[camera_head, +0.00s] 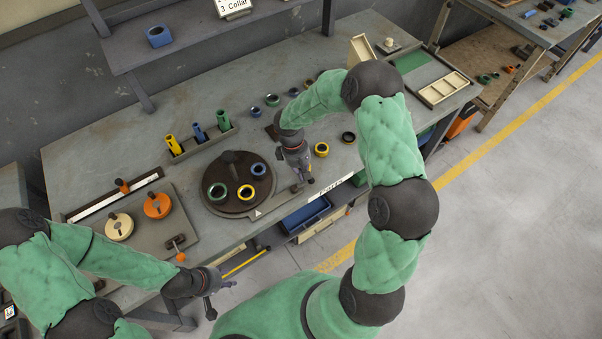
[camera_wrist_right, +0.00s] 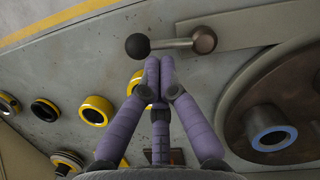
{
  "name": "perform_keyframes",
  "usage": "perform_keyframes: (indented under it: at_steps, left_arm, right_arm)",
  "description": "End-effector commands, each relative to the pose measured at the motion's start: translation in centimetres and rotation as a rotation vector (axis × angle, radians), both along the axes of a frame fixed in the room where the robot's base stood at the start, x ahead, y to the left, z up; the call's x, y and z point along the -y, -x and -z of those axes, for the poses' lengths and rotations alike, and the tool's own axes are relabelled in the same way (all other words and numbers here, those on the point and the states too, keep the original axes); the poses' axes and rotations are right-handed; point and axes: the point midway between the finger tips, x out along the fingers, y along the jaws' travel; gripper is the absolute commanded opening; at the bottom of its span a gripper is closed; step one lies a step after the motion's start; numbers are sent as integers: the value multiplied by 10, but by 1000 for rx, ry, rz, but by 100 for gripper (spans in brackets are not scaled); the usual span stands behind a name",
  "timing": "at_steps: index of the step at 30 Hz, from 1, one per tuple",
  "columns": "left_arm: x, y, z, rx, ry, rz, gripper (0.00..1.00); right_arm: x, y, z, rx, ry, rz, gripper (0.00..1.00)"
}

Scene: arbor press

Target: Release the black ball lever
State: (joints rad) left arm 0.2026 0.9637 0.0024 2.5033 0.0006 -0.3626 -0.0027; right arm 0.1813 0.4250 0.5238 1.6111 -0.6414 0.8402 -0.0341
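The black ball lever (camera_wrist_right: 137,46) shows at the top of the right wrist view. It has a black ball at one end, a short metal rod and a brownish knob (camera_wrist_right: 204,40) at the other. In the head view the lever (camera_head: 296,189) lies at the bench's front edge. My right gripper (camera_wrist_right: 159,62) has its purple fingers drawn together, tips just beside the rod near the black ball. The rod and ball show unobstructed, and nothing shows between the fingers. Contact is unclear. My left gripper (camera_head: 222,284) is low in the head view, away from the lever, its finger opening unclear.
A dark round turntable (camera_head: 238,207) with coloured rings stands left of the lever. Yellow and dark rings (camera_head: 321,149) lie to its right. A fixture plate (camera_head: 172,236) is further left, and a blue bin (camera_head: 306,215) sits below the front edge.

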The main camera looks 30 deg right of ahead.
Motion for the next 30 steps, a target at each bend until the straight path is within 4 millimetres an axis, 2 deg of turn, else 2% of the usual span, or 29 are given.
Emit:
perform_keyframes:
  at_steps: [21, 30]
  left_arm:
    - [0, 0, 22, 0, 0, 0, 40]
    - [0, 0, 24, 0, 0, 0, 40]
  right_arm:
    - [2, 27, 1, -2, 0, 647, 0]
    - [-1, 36, 1, -2, 1, 828, 0]
